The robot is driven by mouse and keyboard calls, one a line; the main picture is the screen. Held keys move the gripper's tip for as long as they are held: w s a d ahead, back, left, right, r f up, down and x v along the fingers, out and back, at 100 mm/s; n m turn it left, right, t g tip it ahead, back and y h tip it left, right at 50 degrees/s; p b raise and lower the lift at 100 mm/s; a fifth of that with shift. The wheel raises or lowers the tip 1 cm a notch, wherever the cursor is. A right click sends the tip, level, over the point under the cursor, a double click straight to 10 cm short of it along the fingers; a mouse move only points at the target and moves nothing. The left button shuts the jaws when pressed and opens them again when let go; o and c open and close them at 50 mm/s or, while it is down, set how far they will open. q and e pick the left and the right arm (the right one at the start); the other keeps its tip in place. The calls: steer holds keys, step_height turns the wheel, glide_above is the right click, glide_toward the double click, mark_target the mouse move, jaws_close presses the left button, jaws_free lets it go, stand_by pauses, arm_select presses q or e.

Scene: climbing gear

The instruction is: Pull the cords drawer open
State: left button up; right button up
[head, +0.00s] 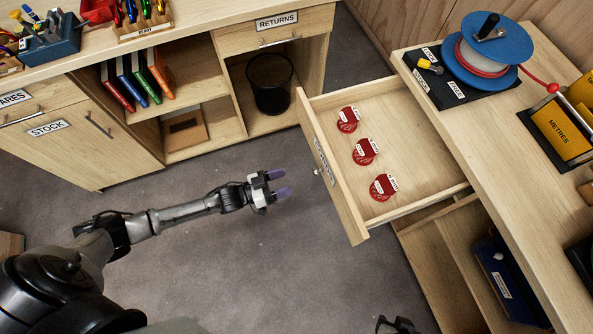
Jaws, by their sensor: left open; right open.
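The wooden drawer (410,197) stands pulled out from the right-hand bench, its inside in plain view. Several red cord coils with white tags lie in a row in it, one of them nearest the front (383,188). The drawer front has a label, seen too steeply to read, and a small pale knob (317,172). My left gripper (281,183) is open and empty, left of the drawer front and apart from the knob. My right gripper (398,326) shows only in part at the bottom edge, below the drawer, with nothing visible in it.
The right bench (497,130) carries a blue cord reel (487,50) and a yellow METRES box (561,130). An open shelf below holds a dark blue box (505,283). Left are the STOCK door (80,145), shelved books and a black bin (270,83). Grey floor between is clear.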

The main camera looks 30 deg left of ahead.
arm_select(q)
steer(key=shift+v, duration=1.5)
